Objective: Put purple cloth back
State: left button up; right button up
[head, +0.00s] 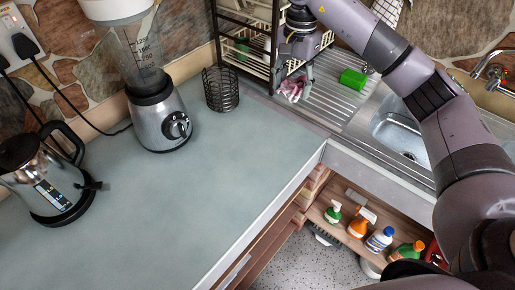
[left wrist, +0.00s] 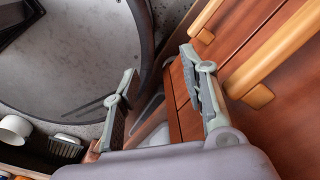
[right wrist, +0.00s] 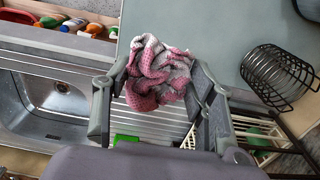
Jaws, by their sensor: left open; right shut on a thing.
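The purple cloth (right wrist: 160,75), a crumpled pink-purple and whitish bundle, is between the fingers of my right gripper (right wrist: 158,88) in the right wrist view. The right gripper is shut on it. In the head view, the cloth (head: 292,89) hangs under the right gripper (head: 298,68), over the left end of the ribbed drainboard beside the sink. I cannot tell whether it touches the surface. My left gripper (left wrist: 162,68) is open and empty in the left wrist view, near brown wooden drawer fronts. It does not show in the head view.
A green object (head: 353,79) lies on the drainboard (head: 330,100) beside the sink (head: 400,135). A dish rack (head: 257,45) and wire holder (head: 220,90) stand close by. A blender (head: 160,115) and kettle (head: 45,180) occupy the left counter; its middle is clear. Several bottles stand in a low compartment.

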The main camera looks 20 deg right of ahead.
jog(key=shift+w+f, duration=0.15)
jog(key=shift+f, duration=0.2)
notch_tip(320, 180, down, 8)
jog(key=p, duration=0.4)
send_over(285, 144)
notch_tip(285, 144, down, 6)
jog(key=shift+f, duration=0.55)
notch_tip(285, 144, down, 4)
jog(key=shift+r+p, duration=0.25)
jog(key=shift+p, duration=0.55)
jog(key=shift+f, duration=0.3)
pick_arm(q)
notch_tip(285, 144, up, 6)
jog(key=w+d, duration=0.1)
jog(key=d, duration=0.1)
jog(key=shift+f, duration=0.15)
